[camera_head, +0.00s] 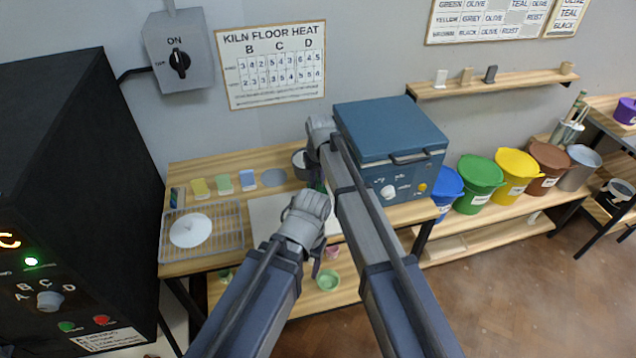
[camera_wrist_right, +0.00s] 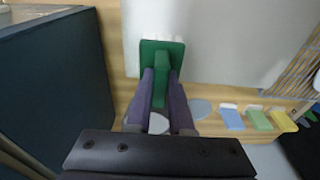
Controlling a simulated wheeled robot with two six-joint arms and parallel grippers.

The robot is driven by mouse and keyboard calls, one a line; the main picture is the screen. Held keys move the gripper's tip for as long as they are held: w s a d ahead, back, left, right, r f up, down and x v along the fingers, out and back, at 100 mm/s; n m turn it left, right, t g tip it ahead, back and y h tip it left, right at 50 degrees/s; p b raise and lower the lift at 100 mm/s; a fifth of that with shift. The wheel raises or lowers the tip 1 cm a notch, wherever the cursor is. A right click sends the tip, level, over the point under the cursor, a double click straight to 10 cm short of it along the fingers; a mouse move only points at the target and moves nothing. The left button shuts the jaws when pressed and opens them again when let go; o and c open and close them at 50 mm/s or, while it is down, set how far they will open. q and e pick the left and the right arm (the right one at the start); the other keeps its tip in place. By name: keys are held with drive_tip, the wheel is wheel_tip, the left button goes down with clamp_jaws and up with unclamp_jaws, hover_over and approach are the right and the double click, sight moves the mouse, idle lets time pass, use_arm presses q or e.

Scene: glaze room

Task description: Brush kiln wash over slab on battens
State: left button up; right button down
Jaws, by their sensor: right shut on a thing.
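The pale grey slab (camera_head: 266,212) lies on the wooden table, partly hidden by my arms; it also shows in the right wrist view (camera_wrist_right: 225,45). Battens under it cannot be made out. My right gripper (camera_wrist_right: 162,78) is shut on the handle of a green brush (camera_wrist_right: 162,52). The brush's wide head overlaps the slab's edge in the wrist view; contact cannot be told. A bit of green (camera_head: 320,187) shows beside my right arm. A dark pot (camera_head: 300,163) stands behind the slab; its pale contents (camera_wrist_right: 158,123) show between the fingers. My left gripper (camera_head: 308,207) is before the slab, fingers hidden.
A blue test kiln (camera_head: 390,130) stands right of the slab. A wire rack (camera_head: 228,236) with a white disc (camera_head: 191,230) is at left. Coloured tiles (camera_head: 223,184) and a grey disc (camera_head: 273,178) lie at the back.

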drive_tip(key=shift+w+a, duration=0.25)
drive_tip(key=shift+w, duration=0.35)
drive_tip(key=shift+w+a, duration=0.2)
drive_tip(key=shift+w, duration=0.4)
drive_tip(key=shift+a, duration=0.1)
drive_tip(key=shift+s+a, duration=0.2)
drive_tip(key=shift+a, duration=0.45)
drive_tip(key=shift+s+a, duration=0.2)
drive_tip(key=shift+a, duration=0.45)
drive_tip(key=shift+s+d+f, duration=0.1)
drive_tip(key=shift+s+d, duration=0.15)
drive_tip(key=shift+s, duration=0.7)
drive_tip(key=shift+s+d, duration=0.25)
drive_tip(key=shift+s, duration=0.65)
drive_tip(key=shift+s+d, duration=0.25)
drive_tip(key=shift+s, duration=0.5)
drive_tip(key=shift+s+d, duration=0.25)
drive_tip(key=shift+s, duration=0.45)
drive_tip(key=shift+s, duration=0.1)
drive_tip(key=shift+s+d, duration=0.3)
drive_tip(key=shift+s, duration=0.45)
drive_tip(key=shift+s+d, duration=0.25)
drive_tip(key=shift+s, duration=0.45)
